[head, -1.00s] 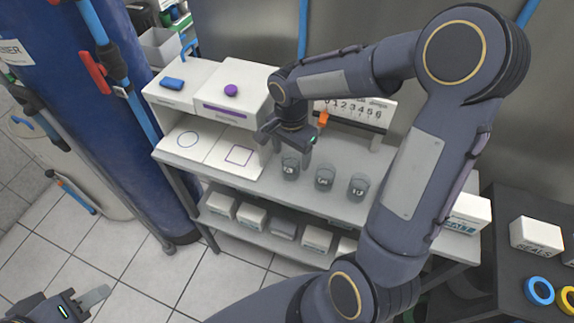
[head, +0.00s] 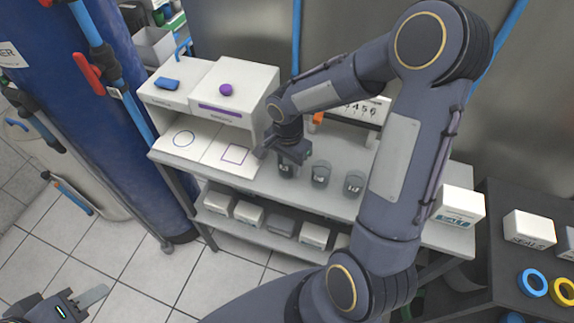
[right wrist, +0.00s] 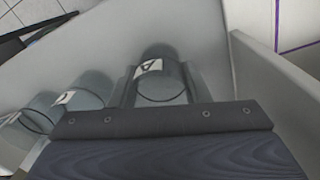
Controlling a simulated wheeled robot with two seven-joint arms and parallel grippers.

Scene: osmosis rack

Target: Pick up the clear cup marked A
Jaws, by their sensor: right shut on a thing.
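The clear cup marked A (right wrist: 158,76) stands between the two fingers of my right gripper (right wrist: 160,85) in the right wrist view, its label facing the camera. In the head view my right gripper (head: 281,163) is down around this cup (head: 286,172) on the grey shelf and is shut on it. The gripper partly covers the cup there. Two similar clear cups stand to its right, the middle one (head: 320,174) and the far right one (head: 354,184). My left gripper (head: 92,300) is at the bottom left corner, away from the rack; its finger opening is unclear.
White box units (head: 235,85) stand left of the cups, with a circle and a square marked on their low white ledges. A numbered rack (head: 365,108) with an orange piece (head: 317,118) is behind.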

